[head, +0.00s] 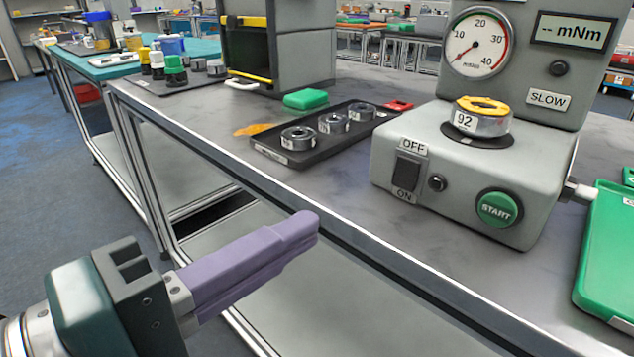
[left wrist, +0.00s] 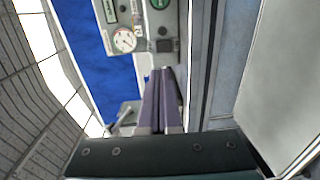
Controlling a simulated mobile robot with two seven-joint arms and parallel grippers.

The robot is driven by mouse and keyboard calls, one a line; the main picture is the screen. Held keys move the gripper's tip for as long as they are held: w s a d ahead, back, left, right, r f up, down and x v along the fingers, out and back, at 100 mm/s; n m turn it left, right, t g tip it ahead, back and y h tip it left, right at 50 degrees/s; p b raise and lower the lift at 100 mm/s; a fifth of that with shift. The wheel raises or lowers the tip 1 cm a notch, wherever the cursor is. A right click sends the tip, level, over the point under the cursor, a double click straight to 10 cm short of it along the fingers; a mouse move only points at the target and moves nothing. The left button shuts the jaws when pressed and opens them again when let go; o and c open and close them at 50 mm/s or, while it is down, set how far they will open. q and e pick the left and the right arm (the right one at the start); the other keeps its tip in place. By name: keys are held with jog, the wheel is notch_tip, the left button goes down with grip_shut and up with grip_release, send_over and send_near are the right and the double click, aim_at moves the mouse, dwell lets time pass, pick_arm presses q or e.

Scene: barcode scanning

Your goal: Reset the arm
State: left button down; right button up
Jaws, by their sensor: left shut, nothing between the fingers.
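My left gripper (head: 300,228) comes in from the lower left in the head view, with purple fingers closed together and nothing between them. It is in front of the table's front edge, apart from everything on the table. In the left wrist view its purple fingers (left wrist: 162,75) lie side by side, pointing up the picture. My right gripper is in neither view.
A grey tester (head: 405,222) with a dial (head: 474,43) and START button stands on the table; a ring marked 92 (head: 481,117) sits on it. A black tray (head: 266,152) with several metal rings lies left of it. A green tray (head: 608,270) is at right.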

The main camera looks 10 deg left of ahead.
pick_arm(q)
jog(key=s+a+r+m+g+y+p, duration=1.05)
jog(key=s+a+m+p, duration=0.3)
jog(key=p, duration=0.85)
notch_tip(320, 180, up, 36)
jog(key=p, duration=3.5)
jog(key=shift+s+d+f+n, duration=0.25)
jog(key=shift+s+n, duration=0.05)
jog(key=shift+n, duration=0.05)
jog(key=shift+h, duration=0.25)
